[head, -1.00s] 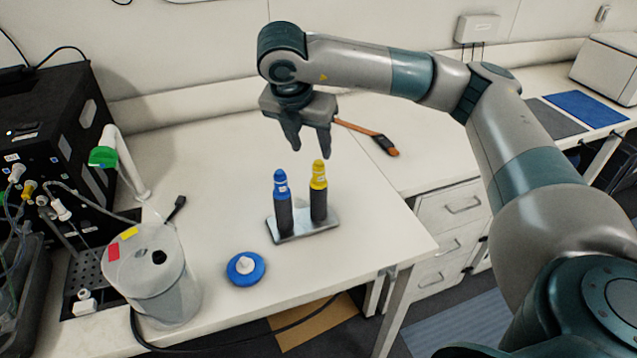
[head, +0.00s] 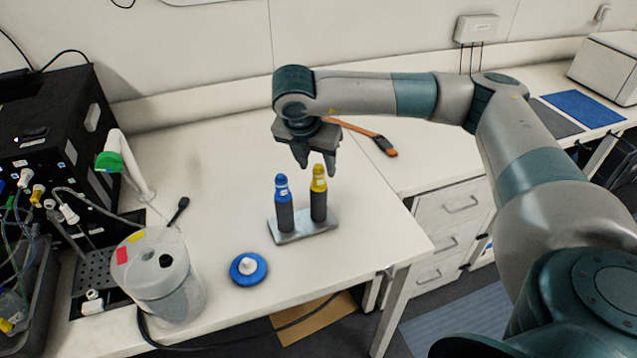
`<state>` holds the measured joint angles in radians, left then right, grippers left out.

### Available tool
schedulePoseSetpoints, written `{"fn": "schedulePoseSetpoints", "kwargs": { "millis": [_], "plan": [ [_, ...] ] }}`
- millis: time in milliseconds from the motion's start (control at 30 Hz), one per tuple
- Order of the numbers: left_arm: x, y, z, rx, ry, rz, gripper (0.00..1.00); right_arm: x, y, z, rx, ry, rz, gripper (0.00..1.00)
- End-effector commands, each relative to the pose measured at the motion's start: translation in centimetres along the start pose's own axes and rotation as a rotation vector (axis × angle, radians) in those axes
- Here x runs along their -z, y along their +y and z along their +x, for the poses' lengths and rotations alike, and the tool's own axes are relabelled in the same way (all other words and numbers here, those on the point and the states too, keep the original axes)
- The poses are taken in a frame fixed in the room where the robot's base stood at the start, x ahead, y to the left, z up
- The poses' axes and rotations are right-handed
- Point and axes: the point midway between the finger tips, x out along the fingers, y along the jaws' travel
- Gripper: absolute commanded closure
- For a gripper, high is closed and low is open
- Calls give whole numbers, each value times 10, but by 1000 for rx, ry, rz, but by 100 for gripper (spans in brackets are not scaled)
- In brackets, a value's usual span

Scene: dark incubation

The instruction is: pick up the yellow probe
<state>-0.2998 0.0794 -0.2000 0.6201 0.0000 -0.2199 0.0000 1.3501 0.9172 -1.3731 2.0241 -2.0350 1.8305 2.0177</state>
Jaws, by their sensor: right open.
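The yellow probe (head: 319,195), with a yellow top and dark lower body, stands upright in a small grey metal stand (head: 298,231). A blue probe (head: 284,205) of the same shape stands upright to its left in the same stand. My right gripper (head: 317,170) points down, open and empty, with its fingertips at about the yellow probe's top in the picture. I cannot tell whether the fingers are around the probe top or behind it. My left gripper is not in view.
A clear vessel with a white lid (head: 160,275) and a blue disc with a white knob (head: 248,268) stand at the front left. A black machine (head: 60,150) with tubes is at the left. An orange-handled tool (head: 362,134) lies behind. The table's middle left is clear.

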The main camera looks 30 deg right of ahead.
Motion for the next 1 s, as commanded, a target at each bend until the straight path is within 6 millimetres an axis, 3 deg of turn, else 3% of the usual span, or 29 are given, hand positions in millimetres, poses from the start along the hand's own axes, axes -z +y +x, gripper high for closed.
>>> {"fn": "schedulePoseSetpoints", "kwargs": {
  "millis": [100, 300, 733, 767, 933, 1000],
  "plan": [
    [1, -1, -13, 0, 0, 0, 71, 0, -2, 12, 4, 2, 0, 55],
    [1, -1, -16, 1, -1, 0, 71, 0, -2, 26, 1, 0, 0, 55],
    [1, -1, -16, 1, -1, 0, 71, 1, -1, 26, 0, 0, 0, 55],
    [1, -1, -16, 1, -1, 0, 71, 1, -1, 26, 0, 0, 0, 58],
    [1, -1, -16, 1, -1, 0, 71, 1, -1, 26, 0, 0, 0, 98],
    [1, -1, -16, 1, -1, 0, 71, 0, -1, 26, 0, -1, 0, 100]
  ]
}}
